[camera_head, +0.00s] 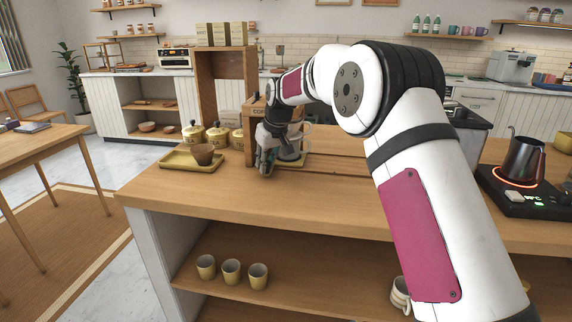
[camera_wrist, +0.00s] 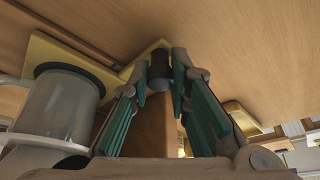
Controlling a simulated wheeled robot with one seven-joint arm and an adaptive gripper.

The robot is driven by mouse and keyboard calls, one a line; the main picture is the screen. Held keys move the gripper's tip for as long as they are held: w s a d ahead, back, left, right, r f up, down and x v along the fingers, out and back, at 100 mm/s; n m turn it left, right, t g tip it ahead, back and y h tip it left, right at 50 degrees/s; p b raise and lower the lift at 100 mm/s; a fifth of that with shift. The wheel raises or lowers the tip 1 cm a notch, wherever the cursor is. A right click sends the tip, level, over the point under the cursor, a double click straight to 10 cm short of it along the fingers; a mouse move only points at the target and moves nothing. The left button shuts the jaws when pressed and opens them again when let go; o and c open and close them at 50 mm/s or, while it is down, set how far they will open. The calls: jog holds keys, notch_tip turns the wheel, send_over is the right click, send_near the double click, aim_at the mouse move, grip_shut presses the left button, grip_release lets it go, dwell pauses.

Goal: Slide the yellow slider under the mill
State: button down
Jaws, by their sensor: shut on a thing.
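The yellow slider (camera_head: 300,161) is a flat plate on the wooden counter, with a grey cup (camera_head: 291,150) standing on it. In the wrist view the slider (camera_wrist: 42,48) shows at the left under the grey cup (camera_wrist: 62,105). Its dark knob (camera_wrist: 160,66) is between my fingertips. My gripper (camera_head: 265,168) is low over the counter, shut on the slider's knob. A wooden unit lettered "COF" (camera_head: 257,111), apparently the mill, stands just behind my gripper. My gripper and arm hide part of it and of the slider.
A yellow tray (camera_head: 177,165) with a brown cup (camera_head: 203,154) lies left of my gripper. Several yellow canisters (camera_head: 216,136) stand behind it. A kettle (camera_head: 522,158) stands on a lit hot plate (camera_head: 513,189) at the right. The counter front (camera_head: 235,196) is clear.

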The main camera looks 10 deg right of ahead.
jog(key=shift+w+a+r, duration=0.1)
jog(key=shift+w+a, duration=0.15)
jog(key=shift+a, duration=0.5)
jog(key=shift+w+a, duration=0.2)
jog(key=shift+a, duration=0.6)
jog(key=c, duration=1.5)
grip_release()
jog(key=shift+r, duration=0.1)
jog(key=v, duration=1.1)
jog(key=shift+s+r, duration=0.15)
jog(key=shift+r, duration=0.15)
